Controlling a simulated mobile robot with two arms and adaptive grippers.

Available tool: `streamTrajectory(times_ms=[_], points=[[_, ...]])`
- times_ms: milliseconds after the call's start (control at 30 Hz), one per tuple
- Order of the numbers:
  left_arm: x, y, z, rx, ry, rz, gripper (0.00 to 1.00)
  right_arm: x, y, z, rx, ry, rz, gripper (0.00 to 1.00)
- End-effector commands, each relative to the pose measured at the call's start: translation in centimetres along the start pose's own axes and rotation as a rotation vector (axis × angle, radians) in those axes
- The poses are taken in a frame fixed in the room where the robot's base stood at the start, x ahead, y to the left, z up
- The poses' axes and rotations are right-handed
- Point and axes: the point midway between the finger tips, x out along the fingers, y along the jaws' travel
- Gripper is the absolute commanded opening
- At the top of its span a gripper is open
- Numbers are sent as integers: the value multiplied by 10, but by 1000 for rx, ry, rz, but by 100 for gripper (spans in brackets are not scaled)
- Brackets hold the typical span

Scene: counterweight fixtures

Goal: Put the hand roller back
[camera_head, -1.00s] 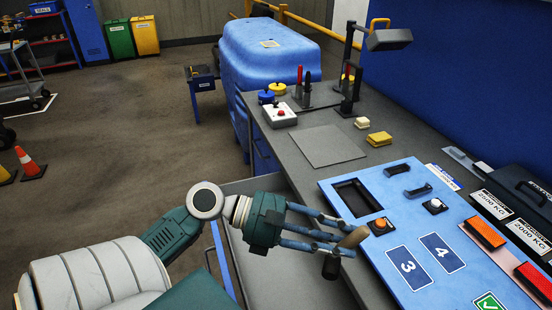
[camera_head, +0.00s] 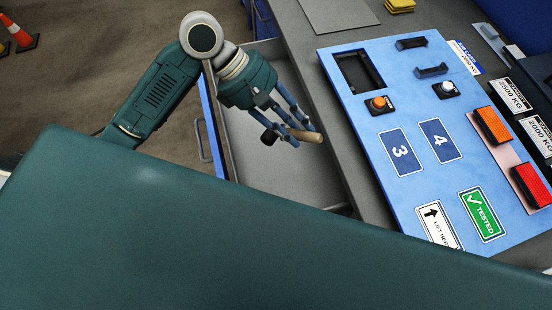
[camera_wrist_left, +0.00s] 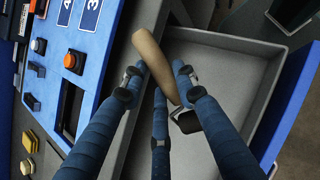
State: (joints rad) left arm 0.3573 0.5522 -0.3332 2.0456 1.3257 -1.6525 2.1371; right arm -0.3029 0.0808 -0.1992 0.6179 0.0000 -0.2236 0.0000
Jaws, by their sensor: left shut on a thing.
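The hand roller has a tan wooden handle (camera_head: 305,136) and a dark roller head (camera_head: 269,139). My left gripper (camera_head: 296,128) is shut on it and holds it above the open grey drawer (camera_head: 240,134). In the left wrist view the handle (camera_wrist_left: 154,66) slants between the blue fingers of my left gripper (camera_wrist_left: 155,88), and the dark head (camera_wrist_left: 187,121) shows beside the right finger. The drawer (camera_wrist_left: 212,63) lies below and behind it in that view. The visible drawer floor is bare. My right gripper is not in view.
A blue panel (camera_head: 390,210) with cards 3 and 4, an orange button (camera_head: 378,103), a recess and handles lies on the counter right of the drawer. Yellow blocks (camera_head: 400,5) sit at the back.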

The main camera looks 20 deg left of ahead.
Motion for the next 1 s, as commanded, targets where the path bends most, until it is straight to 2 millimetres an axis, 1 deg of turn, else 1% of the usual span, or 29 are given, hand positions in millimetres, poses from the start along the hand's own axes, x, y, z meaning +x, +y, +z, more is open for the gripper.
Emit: streamTrajectory(times_ms=[33, 100, 167, 200, 233, 300, 400, 467, 567, 900, 1000], points=[[15, 3, -2, 100, 73, -60, 2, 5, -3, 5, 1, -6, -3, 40], [33, 1, -13, 253, 190, -149, 2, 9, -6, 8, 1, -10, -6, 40], [43, 0, -28, 394, 288, -209, 3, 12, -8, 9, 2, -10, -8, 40], [46, 2, -40, 483, 349, -237, 3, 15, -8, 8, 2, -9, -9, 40], [47, 3, -49, 540, 385, -252, 3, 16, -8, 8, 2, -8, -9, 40], [44, 7, -66, 645, 450, -271, 3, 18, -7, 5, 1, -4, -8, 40], [37, 14, -82, 736, 503, -280, 3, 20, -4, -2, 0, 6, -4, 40], [37, 15, -88, 762, 514, -282, 3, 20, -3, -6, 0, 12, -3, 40], [47, 14, -99, 774, 519, -284, 3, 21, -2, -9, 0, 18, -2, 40], [114, 1, -157, 771, 517, -284, 3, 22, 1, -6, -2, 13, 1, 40], [132, -1, -171, 772, 517, -283, 3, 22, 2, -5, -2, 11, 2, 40]])
